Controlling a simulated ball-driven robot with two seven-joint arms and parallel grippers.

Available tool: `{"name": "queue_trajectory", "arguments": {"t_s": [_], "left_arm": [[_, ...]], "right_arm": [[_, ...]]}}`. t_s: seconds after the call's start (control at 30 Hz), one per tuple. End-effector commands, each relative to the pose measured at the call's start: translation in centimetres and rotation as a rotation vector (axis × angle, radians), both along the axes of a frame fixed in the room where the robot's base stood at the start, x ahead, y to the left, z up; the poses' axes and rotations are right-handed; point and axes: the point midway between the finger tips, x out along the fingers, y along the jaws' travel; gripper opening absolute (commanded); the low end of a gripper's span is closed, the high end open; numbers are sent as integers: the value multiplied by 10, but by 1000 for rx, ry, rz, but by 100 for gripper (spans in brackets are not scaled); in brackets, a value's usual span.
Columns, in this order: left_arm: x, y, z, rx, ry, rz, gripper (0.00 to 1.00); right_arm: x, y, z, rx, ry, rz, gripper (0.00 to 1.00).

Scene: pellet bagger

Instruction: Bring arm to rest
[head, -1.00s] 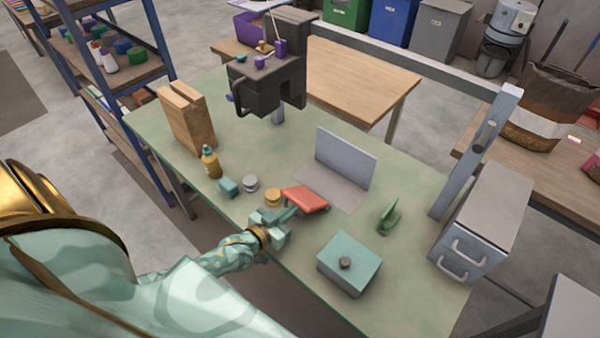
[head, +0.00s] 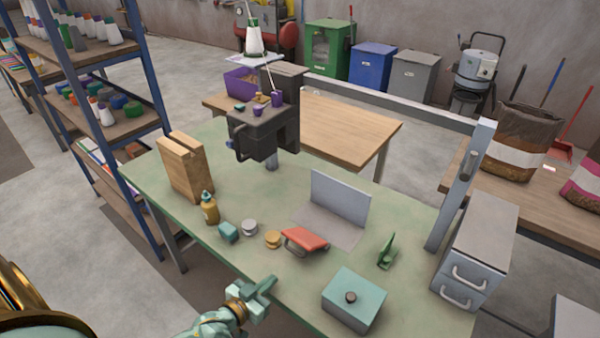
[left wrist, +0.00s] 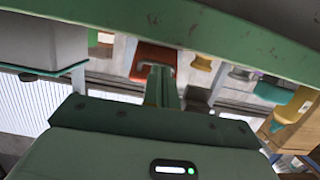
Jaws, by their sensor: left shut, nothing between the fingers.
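My left gripper (head: 268,288) is shut and empty in the head view. It is at the near edge of the green workbench (head: 225,270), apart from the things on it. In the left wrist view its closed fingers (left wrist: 162,88) point toward the bench, whose green edge (left wrist: 180,28) crosses the top of the picture. My right gripper is in neither view.
A teal box with a knob (head: 353,300) stands right of the gripper. A grey drawer unit (head: 478,250) is at the right end.

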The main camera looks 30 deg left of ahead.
Motion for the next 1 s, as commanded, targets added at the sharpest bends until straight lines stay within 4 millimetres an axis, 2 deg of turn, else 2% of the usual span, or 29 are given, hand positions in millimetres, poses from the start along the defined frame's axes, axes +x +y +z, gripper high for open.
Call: {"name": "queue_trajectory", "arguments": {"t_s": [0.17, 0.23, 0.37, 0.43, 0.53, 0.67, 1.0], "left_arm": [[0, -1, 0, 2, 2, -2, 0], [-1, -9, 1, 16, 18, -16, 0], [-7, -43, 7, 104, 106, -81, 0], [-15, -64, 17, 194, 176, -125, 0], [-32, -80, 38, 355, 290, -164, 0], [-55, -75, 68, 533, 409, -160, 0], [-106, -37, 135, 799, 621, -72, 0]], "right_arm": [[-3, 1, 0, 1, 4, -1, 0], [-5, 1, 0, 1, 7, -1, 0], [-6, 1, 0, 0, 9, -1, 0], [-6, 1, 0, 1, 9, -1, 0], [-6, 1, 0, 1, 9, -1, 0], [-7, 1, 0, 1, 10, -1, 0], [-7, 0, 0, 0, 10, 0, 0]]}}
